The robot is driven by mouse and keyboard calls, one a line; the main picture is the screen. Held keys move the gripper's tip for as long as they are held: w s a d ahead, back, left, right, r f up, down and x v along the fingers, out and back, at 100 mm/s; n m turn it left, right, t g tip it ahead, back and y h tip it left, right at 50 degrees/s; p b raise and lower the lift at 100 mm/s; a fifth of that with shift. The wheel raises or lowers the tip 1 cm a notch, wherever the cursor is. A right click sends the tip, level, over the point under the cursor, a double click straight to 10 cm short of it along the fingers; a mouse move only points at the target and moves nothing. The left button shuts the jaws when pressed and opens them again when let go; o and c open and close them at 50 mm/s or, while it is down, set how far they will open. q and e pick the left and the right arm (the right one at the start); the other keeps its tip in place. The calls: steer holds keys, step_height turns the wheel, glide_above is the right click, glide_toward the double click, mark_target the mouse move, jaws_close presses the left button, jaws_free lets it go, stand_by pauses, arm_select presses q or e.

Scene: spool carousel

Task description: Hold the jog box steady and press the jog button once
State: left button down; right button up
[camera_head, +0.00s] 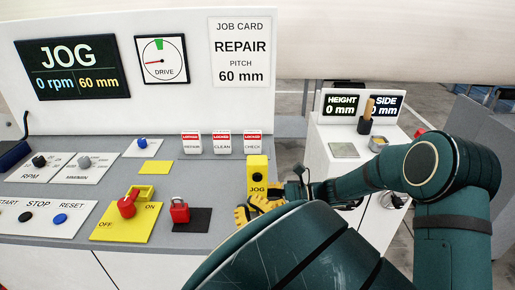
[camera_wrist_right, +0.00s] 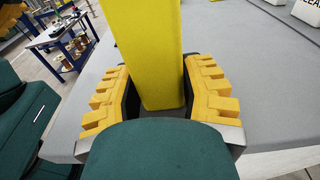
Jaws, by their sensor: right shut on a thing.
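The jog box (camera_head: 257,169) is a yellow upright box with a JOG label and a small dark round spot above it. It stands at the console's front right. In the wrist view its yellow body (camera_wrist_right: 150,45) rises between the toothed yellow fingers of my right gripper (camera_wrist_right: 160,78), which is shut on it. In the head view yellow fingers of the right gripper (camera_head: 262,205) show at the box's lower part. A green arm link of mine covers the foreground. I cannot make out my left gripper's fingers separately.
Left of the box are a red padlock (camera_head: 179,209), a dark plate (camera_head: 192,222) and a yellow OFF/ON switch plate (camera_head: 128,226). Three LOCKED tags (camera_head: 222,142) stand behind. The display (camera_head: 69,68) reads JOG, 0 rpm, 60 mm. A white side cabinet (camera_head: 335,170) stands right.

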steer(key=o, duration=0.9)
